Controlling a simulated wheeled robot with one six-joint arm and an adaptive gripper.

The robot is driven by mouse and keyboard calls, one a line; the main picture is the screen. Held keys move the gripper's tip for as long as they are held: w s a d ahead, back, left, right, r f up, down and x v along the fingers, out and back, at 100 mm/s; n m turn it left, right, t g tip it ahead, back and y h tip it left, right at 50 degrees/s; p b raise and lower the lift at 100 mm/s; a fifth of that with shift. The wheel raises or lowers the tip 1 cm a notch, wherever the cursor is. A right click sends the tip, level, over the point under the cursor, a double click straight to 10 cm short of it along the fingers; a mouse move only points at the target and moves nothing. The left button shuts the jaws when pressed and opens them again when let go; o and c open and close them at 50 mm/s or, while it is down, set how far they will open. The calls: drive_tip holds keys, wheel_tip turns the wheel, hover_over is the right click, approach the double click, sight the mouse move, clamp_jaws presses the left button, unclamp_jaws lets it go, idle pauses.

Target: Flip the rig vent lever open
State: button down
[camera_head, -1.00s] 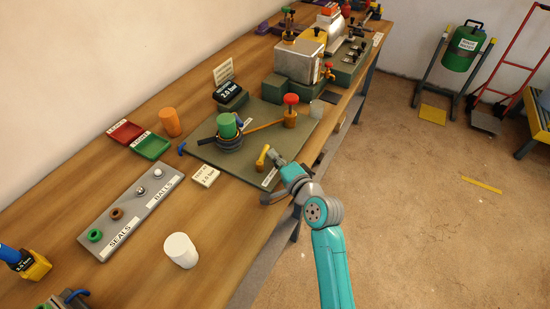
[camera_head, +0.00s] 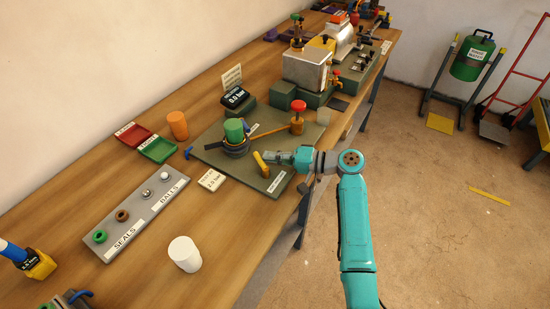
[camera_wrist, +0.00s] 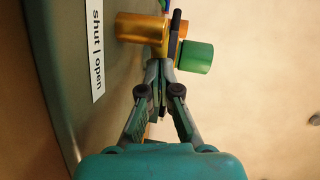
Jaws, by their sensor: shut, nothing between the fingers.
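The yellow vent lever (camera_head: 260,164) stands at the front edge of the green rig plate (camera_head: 215,160), its top leaning left in the head view. In the wrist view, the yellow lever (camera_wrist: 138,27) lies just ahead of the fingertips, beside a "shut | open" label (camera_wrist: 96,45). My gripper (camera_head: 272,157) reaches in from the right, level with the lever, fingers shut and empty. In the wrist view my gripper (camera_wrist: 160,68) is at or very near the lever; contact is unclear. The gauge display (camera_head: 235,97) appears to read 0.0 bar.
A green cylinder (camera_head: 234,130) and a red-topped post (camera_head: 298,117) stand on the plate behind the lever. A small white card (camera_head: 212,180) lies left of the plate. The seals and balls tray (camera_head: 140,215) is at the left. Open floor lies right of the bench.

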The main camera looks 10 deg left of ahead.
drive_tip(key=shift+a+n+g, duration=0.25)
drive_tip(key=shift+n+g, duration=0.15)
drive_tip(key=shift+g, duration=0.2)
drive_tip(key=shift+a, duration=0.15)
drive_tip(key=shift+w, duration=0.1)
